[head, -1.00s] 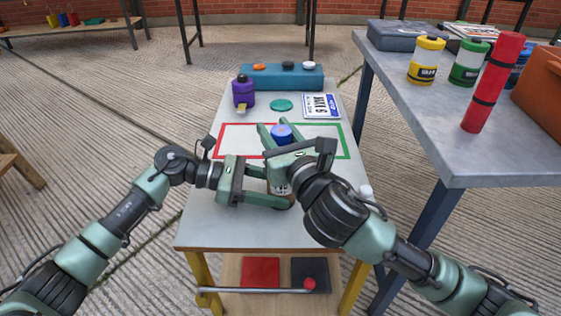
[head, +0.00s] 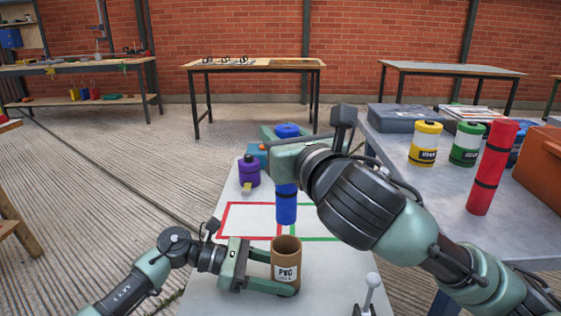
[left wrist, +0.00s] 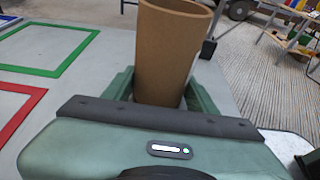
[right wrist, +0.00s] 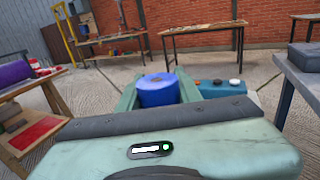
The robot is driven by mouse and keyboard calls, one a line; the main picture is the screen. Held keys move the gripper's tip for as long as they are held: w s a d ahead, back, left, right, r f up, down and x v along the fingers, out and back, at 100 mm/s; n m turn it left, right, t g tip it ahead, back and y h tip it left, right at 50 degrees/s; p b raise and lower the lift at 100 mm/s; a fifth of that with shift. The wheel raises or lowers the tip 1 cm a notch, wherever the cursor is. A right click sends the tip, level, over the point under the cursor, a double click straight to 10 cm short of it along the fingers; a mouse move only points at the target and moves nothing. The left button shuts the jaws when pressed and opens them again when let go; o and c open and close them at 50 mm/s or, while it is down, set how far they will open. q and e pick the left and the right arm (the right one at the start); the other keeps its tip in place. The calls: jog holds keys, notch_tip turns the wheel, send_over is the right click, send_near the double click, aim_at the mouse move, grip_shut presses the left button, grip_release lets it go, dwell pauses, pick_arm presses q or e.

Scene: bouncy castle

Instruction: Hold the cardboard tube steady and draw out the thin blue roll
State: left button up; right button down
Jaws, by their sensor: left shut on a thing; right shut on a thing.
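The brown cardboard tube (head: 286,262) stands upright on the small table (head: 220,275), with a dark printed label and an open top. My left gripper (head: 284,288) is shut around its lower part; the left wrist view also shows the tube (left wrist: 170,50) between the fingers. The blue roll (head: 287,207) hangs upright above the tube, its lower end clear of the rim. My right gripper (head: 286,140) is shut on the roll near its top; the right wrist view shows the roll's top (right wrist: 158,90). The gripper body hides part of the roll.
Red (head: 224,221) and green (head: 303,238) outlines mark the table behind the tube. A purple container (head: 249,173) stands farther back. A grey-knobbed lever (head: 371,285) is at front right. The metal side table (head: 400,170) holds yellow, green and red cylinders.

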jog(key=shift+r, duration=0.5)
pick_arm(q)
jog(key=o, duration=1.1)
jog(key=shift+c, duration=0.2)
